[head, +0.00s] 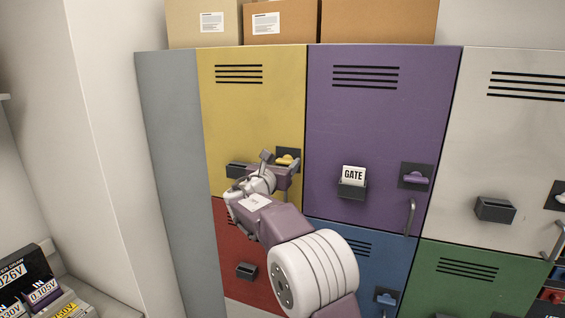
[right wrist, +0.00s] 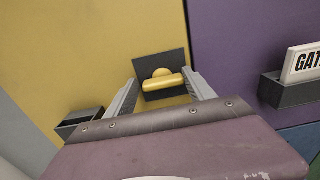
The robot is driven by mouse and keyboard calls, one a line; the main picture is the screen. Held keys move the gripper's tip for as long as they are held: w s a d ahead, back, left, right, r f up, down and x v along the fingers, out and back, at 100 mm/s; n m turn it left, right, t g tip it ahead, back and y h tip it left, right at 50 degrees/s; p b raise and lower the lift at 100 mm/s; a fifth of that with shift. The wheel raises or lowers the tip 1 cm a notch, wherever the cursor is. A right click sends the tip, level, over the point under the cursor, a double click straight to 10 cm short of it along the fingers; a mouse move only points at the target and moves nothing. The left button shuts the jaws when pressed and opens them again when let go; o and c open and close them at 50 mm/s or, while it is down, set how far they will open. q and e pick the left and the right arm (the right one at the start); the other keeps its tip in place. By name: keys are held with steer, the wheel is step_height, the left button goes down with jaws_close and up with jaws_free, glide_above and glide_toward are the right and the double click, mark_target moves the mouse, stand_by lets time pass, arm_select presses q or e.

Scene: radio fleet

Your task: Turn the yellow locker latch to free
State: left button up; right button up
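The yellow locker (head: 235,110) is at the upper left of the locker bank. Its yellow latch (head: 284,160) sits on a dark square plate near the door's right edge. In the right wrist view the latch (right wrist: 163,84) shows a bar lying nearly level. My right gripper (head: 281,167) is in front of the latch. In the right wrist view its two fingers (right wrist: 163,92) are apart, one on each side of the latch, with nothing held. I cannot tell whether they touch it. My arm hides the lower part of the yellow door. My left gripper is not in view.
A purple locker (head: 372,120) with a GATE card (head: 353,175) in its holder is to the right. A dark card holder (right wrist: 80,122) sits left of my fingers. Red (head: 232,245), blue (head: 372,258) and green (head: 470,285) lockers are below. Boxes (head: 283,20) stand on top.

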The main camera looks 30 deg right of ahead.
steer(key=c, duration=0.5)
steer(key=shift+s+d, duration=0.15)
steer(key=c, duration=0.3)
